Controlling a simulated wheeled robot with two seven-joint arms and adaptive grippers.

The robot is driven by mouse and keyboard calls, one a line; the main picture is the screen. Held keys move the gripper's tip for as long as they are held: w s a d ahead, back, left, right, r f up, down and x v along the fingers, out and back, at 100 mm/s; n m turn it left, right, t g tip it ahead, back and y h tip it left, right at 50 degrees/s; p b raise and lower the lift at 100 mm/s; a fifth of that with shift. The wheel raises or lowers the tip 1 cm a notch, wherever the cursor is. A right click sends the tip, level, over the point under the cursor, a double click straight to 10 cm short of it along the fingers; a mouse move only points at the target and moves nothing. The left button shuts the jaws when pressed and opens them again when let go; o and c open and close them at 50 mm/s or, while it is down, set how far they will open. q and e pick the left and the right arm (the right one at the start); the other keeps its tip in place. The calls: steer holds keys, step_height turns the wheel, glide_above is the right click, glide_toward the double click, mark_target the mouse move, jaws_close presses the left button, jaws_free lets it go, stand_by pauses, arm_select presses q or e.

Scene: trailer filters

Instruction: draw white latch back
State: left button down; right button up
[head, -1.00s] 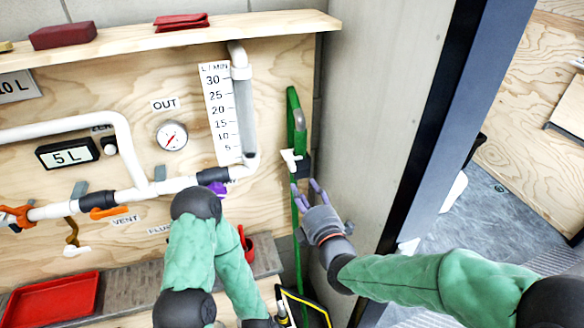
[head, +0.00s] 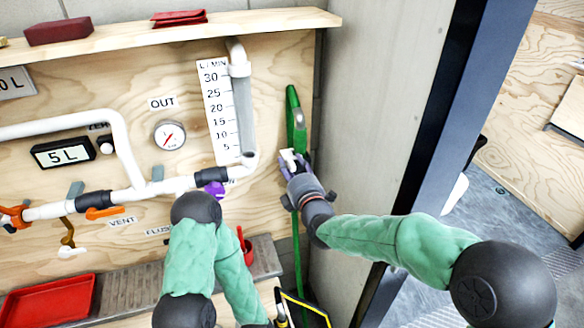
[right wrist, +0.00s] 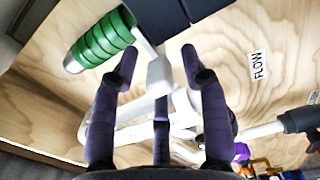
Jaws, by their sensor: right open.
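The white latch (head: 288,155) sits at the lower end of a green handle (head: 295,108) on the right of the plywood panel. My right gripper (head: 294,165) is at the latch, and its body partly hides it. In the right wrist view the white latch (right wrist: 160,76) is between the spread purple fingers of my right gripper (right wrist: 158,72). They are open, with visible gaps at the sides. Whether a finger touches the latch I cannot tell. My left arm folds down at the bottom centre of the head view, and its gripper is out of frame.
White pipes (head: 128,150) and a purple valve knob (head: 215,188) lie left of the latch. A grey wall (head: 375,110) stands close on the right. A wooden shelf (head: 120,42) runs above, and a red tray (head: 45,300) lies at lower left.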

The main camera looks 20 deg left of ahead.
jaws_close()
steer(key=shift+s+a, duration=0.7)
steer(key=shift+a, duration=0.3)
steer(key=shift+c, duration=1.1)
jaws_free()
steer(key=shift+o, duration=1.1)
steer(key=shift+a, duration=0.1)
steer(key=v, duration=1.2)
